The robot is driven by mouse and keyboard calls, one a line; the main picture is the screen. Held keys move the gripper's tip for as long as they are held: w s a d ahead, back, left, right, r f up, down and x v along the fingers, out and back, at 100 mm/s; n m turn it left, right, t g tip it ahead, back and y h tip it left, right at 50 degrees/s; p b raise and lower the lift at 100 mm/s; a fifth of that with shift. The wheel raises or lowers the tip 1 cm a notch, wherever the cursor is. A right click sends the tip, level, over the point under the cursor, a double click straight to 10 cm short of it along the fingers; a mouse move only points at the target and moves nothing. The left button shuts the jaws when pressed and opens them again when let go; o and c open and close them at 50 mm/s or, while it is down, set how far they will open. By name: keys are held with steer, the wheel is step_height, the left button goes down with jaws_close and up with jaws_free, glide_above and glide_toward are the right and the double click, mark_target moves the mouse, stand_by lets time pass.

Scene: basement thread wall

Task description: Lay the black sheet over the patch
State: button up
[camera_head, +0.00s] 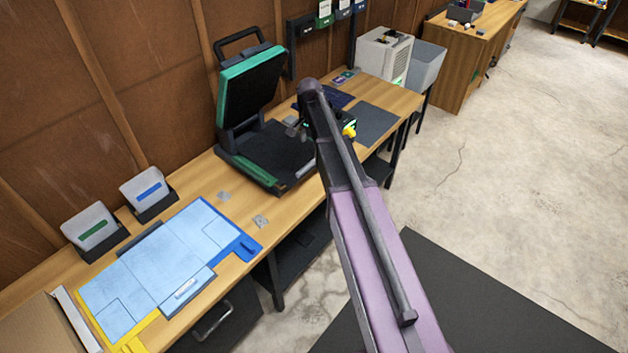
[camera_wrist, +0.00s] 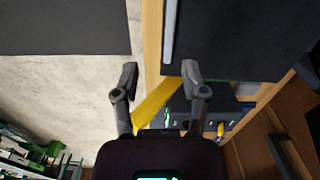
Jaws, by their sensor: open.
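A flat dark grey-black sheet (camera_head: 376,125) lies on the bench to the right of the open heat press. It appears to be the black sheet. I cannot make out a patch with certainty; the press's black lower plate (camera_head: 272,153) shows no clear one. My gripper (camera_wrist: 160,82) is open, with its two grey fingers apart. A yellow strip (camera_wrist: 156,104) shows between and beyond them; I cannot tell what it belongs to. In the head view my arm hides most of the gripper, which is by the bench near the press's right side.
The heat press's padded lid (camera_head: 250,88) stands raised. A blue layout mat (camera_head: 165,262) covers the bench's left part, with two card holders behind it. A white machine (camera_head: 385,57) and grey bin (camera_head: 427,66) stand at the far end. The concrete floor to the right is open.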

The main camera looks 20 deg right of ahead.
steer(key=s+a+n, duration=0.3)
steer(key=s+n, duration=0.6)
steer(key=s, duration=1.7)
steer(key=shift+s+n, duration=0.2)
steer(key=shift+n, duration=0.2)
steer(key=f+b, duration=0.4)
steer(key=shift+a+f+b, duration=0.3)
steer(key=shift+f+b, duration=0.05)
steer(key=shift+b, duration=0.05)
